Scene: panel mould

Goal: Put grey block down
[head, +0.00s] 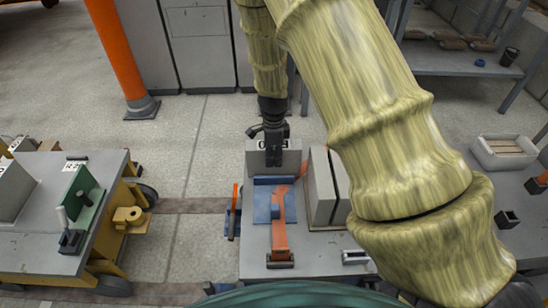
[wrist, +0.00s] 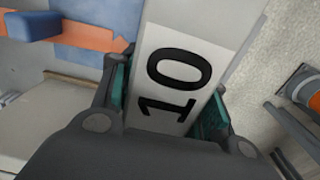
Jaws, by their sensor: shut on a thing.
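The grey block (head: 291,163) carries a white label and sits at the far end of the work table (head: 312,262) in the head view. My gripper (head: 273,162) reaches down over it from above and is shut on it. In the wrist view the label, reading "10", shows on the block (wrist: 188,48) between my two teal-padded fingers (wrist: 165,105). The block's lower edge is hidden behind a blue fixture (head: 262,212), so I cannot tell whether it rests on the table.
An orange clamp arm (head: 279,238) lies over the blue fixture, close in front of the block. Other grey blocks (head: 321,190) stand just to the right. A cart (head: 45,235) with a green bracket is at left. My arm covers much of the right side.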

